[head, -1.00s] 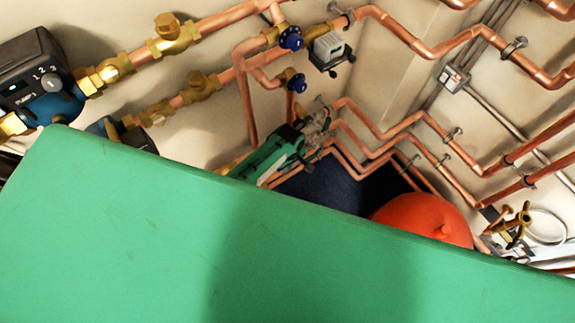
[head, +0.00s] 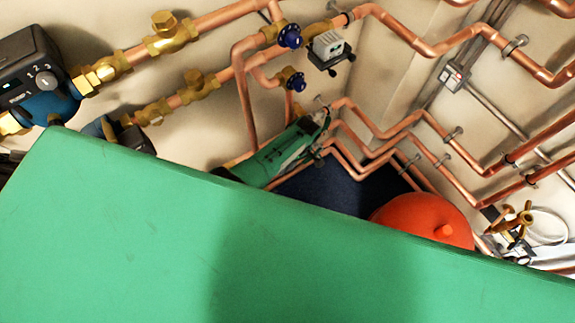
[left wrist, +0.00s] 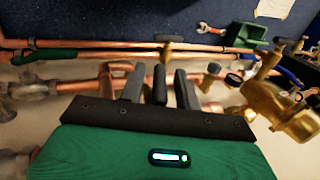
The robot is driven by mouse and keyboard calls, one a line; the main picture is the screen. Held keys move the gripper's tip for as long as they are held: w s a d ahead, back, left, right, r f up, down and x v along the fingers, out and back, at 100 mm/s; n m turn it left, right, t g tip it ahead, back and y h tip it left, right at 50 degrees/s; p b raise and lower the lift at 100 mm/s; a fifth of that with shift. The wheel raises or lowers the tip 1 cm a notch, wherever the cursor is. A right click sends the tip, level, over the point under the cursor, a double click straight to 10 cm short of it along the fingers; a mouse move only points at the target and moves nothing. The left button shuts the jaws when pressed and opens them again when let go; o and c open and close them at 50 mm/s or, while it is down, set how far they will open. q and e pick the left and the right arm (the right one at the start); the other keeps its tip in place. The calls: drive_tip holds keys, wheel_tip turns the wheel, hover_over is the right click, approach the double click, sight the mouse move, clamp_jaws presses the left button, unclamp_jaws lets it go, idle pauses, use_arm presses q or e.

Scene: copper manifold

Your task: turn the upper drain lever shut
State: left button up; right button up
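My left gripper (head: 322,119) reaches in from the left along the wall pipes in the head view, with its green body partly behind a green part of mine. In the left wrist view its two dark fingers (left wrist: 159,88) stand apart. A narrow dark bar, perhaps a lever handle (left wrist: 160,85), shows between them, with a visible gap on each side. A brass fitting with a dark cross bar (left wrist: 167,40) lies just beyond. I cannot tell for sure which of these is the upper drain lever. My right gripper is in neither view.
Copper pipes (head: 385,129) run close around the gripper. Blue-handled valves (head: 290,37) and a grey box (head: 329,48) are above it. A red vessel (head: 422,217) stands lower right. In the wrist view, a brass valve body (left wrist: 275,103) is close on the right.

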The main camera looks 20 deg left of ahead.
use_arm(q)
drive_tip(key=v, duration=1.4)
drive_tip(key=shift+p, duration=0.3)
